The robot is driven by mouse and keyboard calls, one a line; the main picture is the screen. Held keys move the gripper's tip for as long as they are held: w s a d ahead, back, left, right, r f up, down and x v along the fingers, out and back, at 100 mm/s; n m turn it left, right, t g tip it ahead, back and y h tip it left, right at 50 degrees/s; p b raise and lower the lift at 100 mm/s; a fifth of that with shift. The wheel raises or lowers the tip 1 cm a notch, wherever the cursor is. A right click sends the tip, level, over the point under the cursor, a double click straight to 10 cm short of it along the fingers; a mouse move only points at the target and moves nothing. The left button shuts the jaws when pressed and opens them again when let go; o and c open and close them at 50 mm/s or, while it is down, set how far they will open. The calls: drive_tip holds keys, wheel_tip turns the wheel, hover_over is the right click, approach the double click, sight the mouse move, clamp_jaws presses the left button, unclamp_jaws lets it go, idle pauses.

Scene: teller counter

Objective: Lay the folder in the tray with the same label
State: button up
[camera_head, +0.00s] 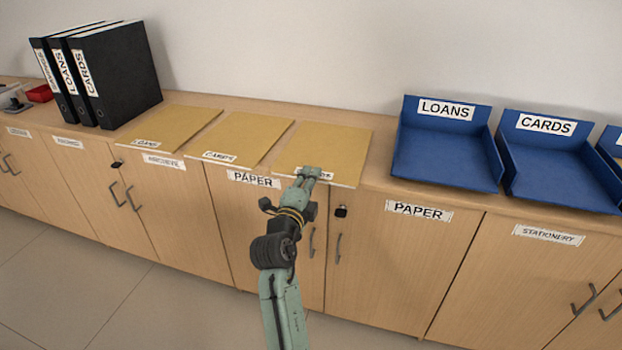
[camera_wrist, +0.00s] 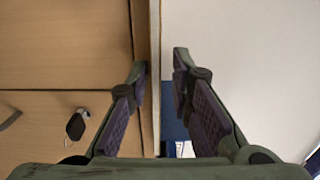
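Three tan folders lie flat in a row on the counter, labelled LOANS (camera_head: 172,128), CARDS (camera_head: 243,137) and, on the right, one whose label is mostly hidden behind my gripper (camera_head: 325,145). My gripper (camera_head: 311,174) is at the front edge of this right folder. In the wrist view my fingers (camera_wrist: 159,62) are apart, one each side of a thin pale edge (camera_wrist: 156,90) that looks like the folder's. I cannot tell if they touch it. Blue trays labelled LOANS (camera_head: 445,152) and CARDS (camera_head: 555,175) stand to the right, both empty.
A third blue tray (camera_head: 613,146) is cut off at the right edge, its label unseen. Black binders (camera_head: 125,75) stand at the left, by a red object (camera_head: 39,93). Cabinet doors (camera_head: 390,260) lie below the counter, and a wall (camera_head: 300,50) rises behind.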

clamp_jaws()
idle(0.9)
wheel_tip(320, 180, up, 3)
drive_tip(key=shift+f+p, duration=0.2)
drive_tip(key=shift+p, duration=0.4)
drive_tip(key=shift+s, duration=0.1)
drive_tip(key=s+a+r, duration=0.2)
drive_tip(key=s, duration=0.4)
drive_tip(key=s+a+r, duration=0.2)
drive_tip(key=s+r, duration=0.1)
drive_tip(key=s, duration=0.4)
drive_tip(key=shift+a, duration=0.15)
drive_tip(key=shift+s, duration=0.15)
